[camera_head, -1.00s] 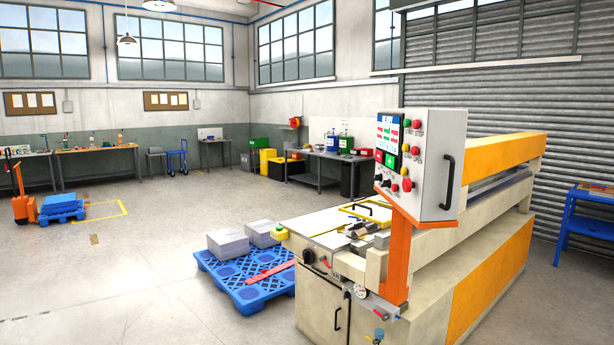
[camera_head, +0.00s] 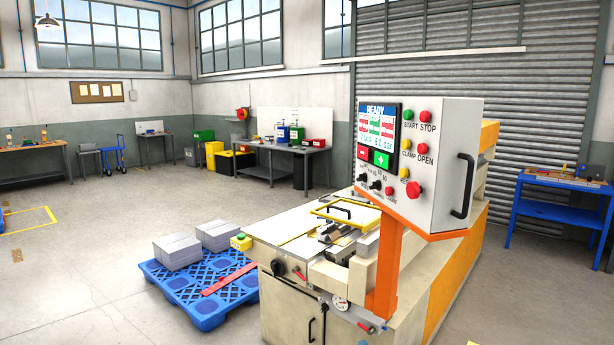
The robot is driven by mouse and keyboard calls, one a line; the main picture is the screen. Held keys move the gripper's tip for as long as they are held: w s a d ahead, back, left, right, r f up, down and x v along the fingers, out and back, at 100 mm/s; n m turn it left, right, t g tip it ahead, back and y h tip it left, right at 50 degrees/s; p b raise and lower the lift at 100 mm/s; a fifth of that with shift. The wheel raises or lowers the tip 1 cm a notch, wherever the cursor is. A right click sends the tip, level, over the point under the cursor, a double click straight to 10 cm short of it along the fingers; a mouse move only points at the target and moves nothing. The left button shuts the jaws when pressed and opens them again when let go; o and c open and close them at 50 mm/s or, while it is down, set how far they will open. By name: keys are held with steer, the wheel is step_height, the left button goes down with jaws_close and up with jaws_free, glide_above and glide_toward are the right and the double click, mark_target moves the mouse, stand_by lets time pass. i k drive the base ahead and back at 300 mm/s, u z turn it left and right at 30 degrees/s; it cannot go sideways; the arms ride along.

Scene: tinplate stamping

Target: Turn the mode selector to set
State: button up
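The control box (camera_head: 445,140) stands on an orange post at the front of the cream and orange stamping machine (camera_head: 285,295). Its face carries a lit screen (camera_head: 377,125) reading READY, several green, red and yellow buttons, and a large red mushroom button (camera_head: 414,190). Small black selector knobs (camera_head: 364,178) sit low on the left of the face, with another knob (camera_head: 376,185) beside them. Their labels and pointer directions are too small to read, so I cannot tell which is the mode selector. My gripper is not in view.
A blue pallet (camera_head: 205,310) with grey sheet stacks (camera_head: 177,251) stands on the floor left of the machine. A blue side table (camera_head: 545,210) stands at the right. Workbenches line the back wall. Open floor lies at the left and front.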

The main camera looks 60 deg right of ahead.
mark_target(363, 178)
steer(key=z, duration=0.15)
steer(key=i, duration=1.35)
steer(key=z, duration=0.5)
